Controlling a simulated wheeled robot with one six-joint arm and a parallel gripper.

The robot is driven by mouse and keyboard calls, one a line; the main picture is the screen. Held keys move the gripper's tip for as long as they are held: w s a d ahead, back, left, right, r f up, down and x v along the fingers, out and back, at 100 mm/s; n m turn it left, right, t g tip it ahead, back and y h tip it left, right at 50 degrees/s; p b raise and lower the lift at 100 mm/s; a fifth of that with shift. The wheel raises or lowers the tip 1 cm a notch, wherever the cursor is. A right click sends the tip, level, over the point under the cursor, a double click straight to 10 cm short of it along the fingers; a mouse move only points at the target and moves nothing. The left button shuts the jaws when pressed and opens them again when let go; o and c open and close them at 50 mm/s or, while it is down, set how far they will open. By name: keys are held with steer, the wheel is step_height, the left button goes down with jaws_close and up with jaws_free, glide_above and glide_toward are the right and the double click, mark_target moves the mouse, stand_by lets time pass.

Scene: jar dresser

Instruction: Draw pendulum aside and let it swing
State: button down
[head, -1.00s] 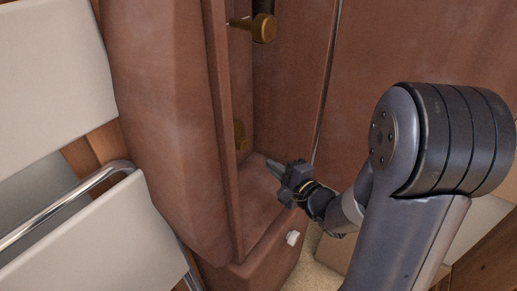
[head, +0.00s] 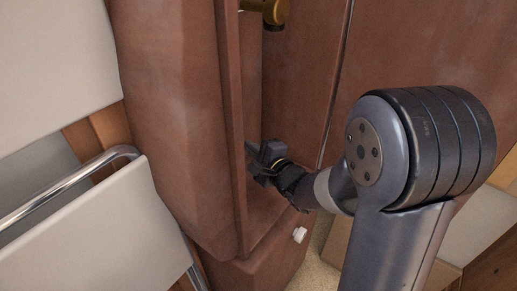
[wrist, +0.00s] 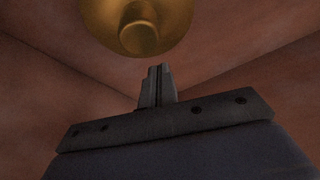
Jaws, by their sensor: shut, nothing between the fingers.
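The tall brown wooden case (head: 170,120) stands open in front of me. A brass cylinder (head: 275,12) shows at the top of its opening in the head view. In the wrist view a rounded brass body (wrist: 138,22) with a boss on it sits at the top, just beyond the fingertips; it looks like the pendulum bob, but I cannot tell for sure. My gripper (head: 252,152) is inside the opening, near its left edge. Its fingers (wrist: 158,75) are together and empty, with a dark gap visible between them and the brass. No pendulum rod can be made out.
A pale chair with a chrome tube frame (head: 60,185) stands close on the left. A small white piece (head: 299,234) is at the case's lower right edge. A brown panel (head: 430,60) stands behind my arm on the right.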

steer(key=shift+s+a+r, duration=0.1)
steer(key=shift+s, duration=0.05)
steer(key=shift+m+g, duration=0.3)
steer(key=shift+m, duration=0.3)
steer(key=s+a, duration=0.1)
steer(key=s, duration=0.1)
steer(key=s+a+p, duration=0.1)
steer(key=s+a, duration=0.1)
steer(key=shift+s+a, duration=0.15)
steer(key=shift+a, duration=0.05)
